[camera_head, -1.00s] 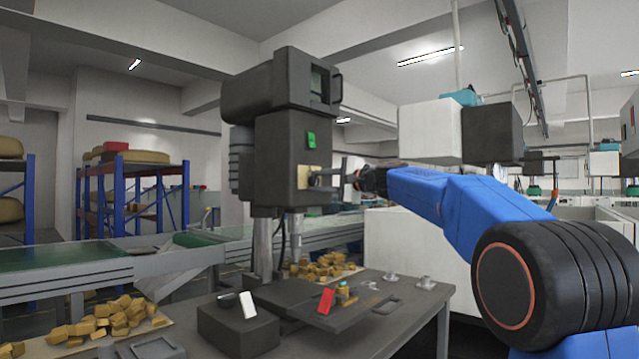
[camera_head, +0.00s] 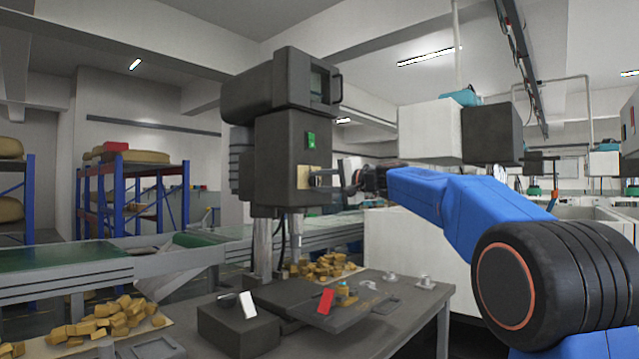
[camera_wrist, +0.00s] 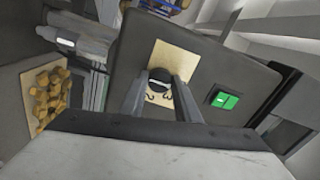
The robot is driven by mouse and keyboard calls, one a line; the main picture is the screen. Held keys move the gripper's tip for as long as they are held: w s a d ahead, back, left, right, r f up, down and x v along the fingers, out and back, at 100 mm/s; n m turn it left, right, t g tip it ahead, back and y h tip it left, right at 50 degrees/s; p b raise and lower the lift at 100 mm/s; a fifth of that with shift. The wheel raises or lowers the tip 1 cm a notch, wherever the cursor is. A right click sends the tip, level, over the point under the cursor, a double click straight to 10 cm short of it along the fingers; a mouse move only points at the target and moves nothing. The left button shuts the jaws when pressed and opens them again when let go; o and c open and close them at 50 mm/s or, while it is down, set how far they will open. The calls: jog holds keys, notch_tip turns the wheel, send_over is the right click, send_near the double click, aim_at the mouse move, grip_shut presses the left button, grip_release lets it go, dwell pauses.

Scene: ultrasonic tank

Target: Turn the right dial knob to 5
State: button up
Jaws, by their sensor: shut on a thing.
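The dark round dial knob (camera_wrist: 160,77) sits on a beige dial plate (camera_wrist: 166,57) in the wrist view. My gripper (camera_wrist: 160,86) is shut on the knob, one finger on each side. A few printed digits show below the knob, but the fingers cover part of the plate and I cannot tell the knob's setting. In the head view the dial plate (camera_head: 302,181) is on the side of the dark machine head (camera_head: 275,150). My gripper (camera_head: 322,178) reaches it from the right, and the knob is too small to make out there.
A green switch (camera_wrist: 224,100) is on the same machine face, right of the plate in the wrist view. Below the machine, a grey table (camera_head: 425,312) carries a dark box (camera_head: 225,328) and small parts. A conveyor (camera_head: 65,262) runs behind at left.

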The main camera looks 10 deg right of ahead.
jog(key=shift+f, duration=0.15)
jog(key=o, duration=1)
jog(key=shift+o, duration=0.2)
jog(key=shift+s+d, duration=0.2)
jog(key=shift+s, duration=0.05)
jog(key=v, duration=1.6)
jog(key=shift+s+d, duration=0.25)
jog(key=shift+s, duration=0.1)
